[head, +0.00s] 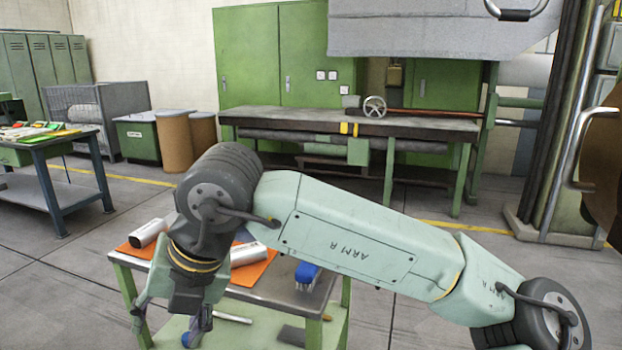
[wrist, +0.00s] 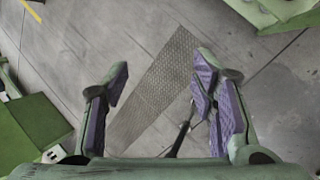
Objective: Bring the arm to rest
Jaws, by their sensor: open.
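My arm reaches across the lower half of the head view, from the lower right to the left, with its wrist bent downward. My gripper (head: 165,328) hangs at the near left side of a small green-framed table (head: 292,292). In the wrist view my gripper (wrist: 160,78) is open, its two purple-padded fingers wide apart. Nothing is between them; a patterned strip of floor (wrist: 160,85) shows below. In the head view the arm and gripper hide part of the table.
On the small table lie an orange mat (head: 254,271), white cylinders (head: 148,233) and a blue brush (head: 307,275). A blue-legged bench (head: 60,183) stands at left, a long green workbench (head: 430,127) at the back. Open floor lies between. Heavy machinery (head: 560,120) stands at right.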

